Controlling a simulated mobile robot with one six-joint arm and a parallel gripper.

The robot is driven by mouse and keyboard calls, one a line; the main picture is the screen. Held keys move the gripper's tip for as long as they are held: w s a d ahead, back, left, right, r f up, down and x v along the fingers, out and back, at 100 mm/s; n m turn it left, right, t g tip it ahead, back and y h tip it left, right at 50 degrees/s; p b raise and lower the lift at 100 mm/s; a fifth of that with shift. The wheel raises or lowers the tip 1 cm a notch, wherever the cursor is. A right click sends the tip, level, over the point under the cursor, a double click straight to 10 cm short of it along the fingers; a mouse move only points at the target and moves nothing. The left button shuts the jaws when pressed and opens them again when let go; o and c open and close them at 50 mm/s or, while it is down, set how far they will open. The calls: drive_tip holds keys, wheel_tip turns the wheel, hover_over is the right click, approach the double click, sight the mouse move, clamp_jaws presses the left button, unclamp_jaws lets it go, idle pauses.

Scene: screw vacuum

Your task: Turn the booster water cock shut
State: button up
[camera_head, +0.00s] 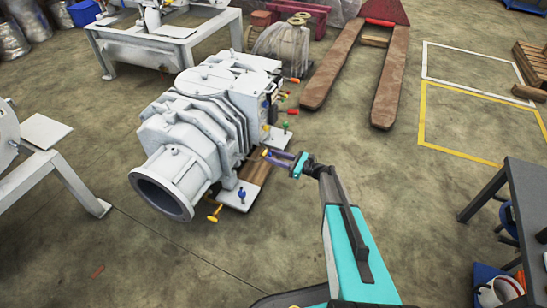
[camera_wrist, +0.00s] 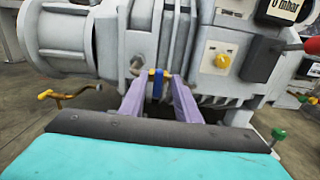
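The white vacuum pump machine (camera_head: 200,130) stands on the floor; its body (camera_wrist: 120,35) fills the upper wrist view. My gripper (camera_head: 266,155) is at its right side, low down. In the wrist view my two purple fingers (camera_wrist: 158,80) are apart, one on each side of a small cock with a yellow bar and blue stem (camera_wrist: 157,86). Whether the fingers touch the yellow bar is unclear. A second yellow-handled cock (camera_head: 214,213) sticks out at the machine's lower front; it also shows at the left of the wrist view (camera_wrist: 46,95). The frames do not label which is the booster water cock.
A yellow switch (camera_wrist: 222,60), a gauge (camera_wrist: 284,10) and a red handle (camera_wrist: 312,46) are right of my fingers. Green-topped (camera_head: 286,126) and blue-topped (camera_head: 241,194) feet stick up by the machine.

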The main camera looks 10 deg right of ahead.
drive_tip(key=shift+s, duration=0.1)
drive_tip(key=p+v, duration=0.2)
drive_tip(key=v, duration=1.1)
drive_tip(key=shift+s+d, duration=0.2)
drive_tip(key=shift+d, duration=0.15)
drive_tip(key=shift+a, duration=0.1)
